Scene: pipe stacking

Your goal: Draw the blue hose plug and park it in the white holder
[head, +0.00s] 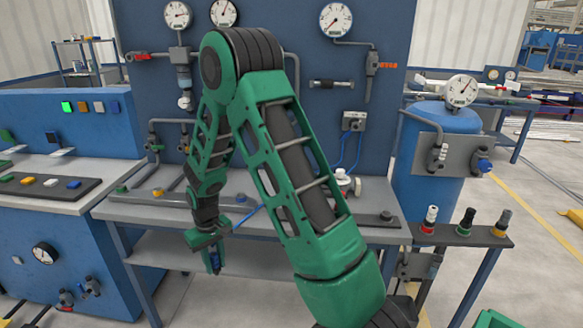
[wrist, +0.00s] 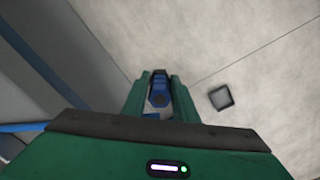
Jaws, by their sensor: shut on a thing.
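My gripper (head: 213,258) points down in front of the bench's front edge, left of the picture's middle. It is shut on a blue plug (wrist: 159,92), which shows between the two green fingers in the wrist view and as a dark blue piece (head: 214,262) low between the fingers in the head view. The plug is clear of the bench, with floor beyond it in the wrist view. A blue hose (head: 249,216) runs up to the right just behind the gripper. A white fitting (head: 343,180) stands on the bench; I cannot tell whether it is the white holder.
The grey bench (head: 290,260) has pipes and fittings along its top. A rack (head: 460,236) at the right carries plugs with red, green and yellow rings. A blue tank (head: 435,150) stands behind it. A blue control cabinet (head: 60,250) is at the left.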

